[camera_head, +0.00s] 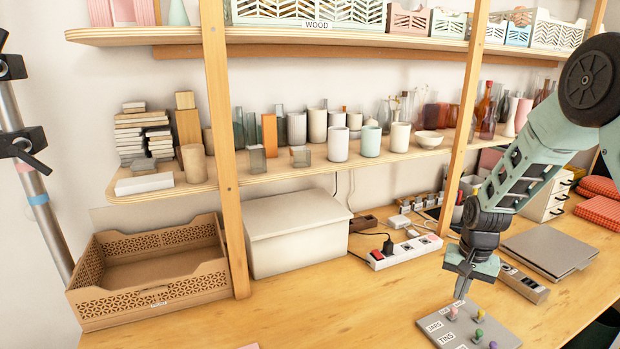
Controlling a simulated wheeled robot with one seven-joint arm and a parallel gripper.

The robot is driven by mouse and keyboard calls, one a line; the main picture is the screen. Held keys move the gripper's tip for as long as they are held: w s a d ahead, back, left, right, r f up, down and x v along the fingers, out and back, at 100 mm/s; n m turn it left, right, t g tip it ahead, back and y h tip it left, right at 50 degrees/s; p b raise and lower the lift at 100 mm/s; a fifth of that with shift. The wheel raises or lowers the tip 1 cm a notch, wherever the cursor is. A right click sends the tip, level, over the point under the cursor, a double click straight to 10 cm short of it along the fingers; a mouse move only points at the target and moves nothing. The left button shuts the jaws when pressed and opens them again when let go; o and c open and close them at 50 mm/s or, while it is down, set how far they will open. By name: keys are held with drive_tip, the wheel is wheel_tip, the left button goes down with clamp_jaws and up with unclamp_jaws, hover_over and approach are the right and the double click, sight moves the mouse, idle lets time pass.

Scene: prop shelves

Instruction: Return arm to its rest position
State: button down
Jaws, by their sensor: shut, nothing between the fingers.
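My arm (533,150) comes in from the upper right and bends down over the wooden table. My gripper (461,295) points down, shut and empty, near the back edge of a grey board (438,328) with labels and several small coloured pegs. The fingertips look just above or behind the board; I cannot tell the exact gap.
A grey power strip (520,284) and a grey folder (551,250) lie close right of my gripper. A white power strip (405,251) lies behind. A shelf (285,168) with vases and a wooden post (463,120) stand behind.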

drive_tip(key=s+a+r+n, duration=0.2)
drive_tip(key=s+a+r, duration=0.2)
drive_tip(key=a, duration=0.2)
drive_tip(key=s+a+r+n+y, duration=0.1)
drive_tip(key=s+a+r+n, duration=0.25)
drive_tip(key=a, duration=0.35)
drive_tip(key=s+a+r+n, duration=0.1)
drive_tip(key=s+a+r, duration=0.3)
drive_tip(key=a, duration=0.2)
drive_tip(key=s+a+r+n, duration=0.2)
drive_tip(key=s+n, duration=0.2)
drive_tip(key=s, duration=0.6)
drive_tip(key=s+a+r+n, duration=0.3)
drive_tip(key=s, duration=0.7)
drive_tip(key=shift+s+a+r+n+h, duration=0.2)
drive_tip(key=shift+a+r+n+h, duration=0.1)
drive_tip(key=shift+n+h, duration=0.1)
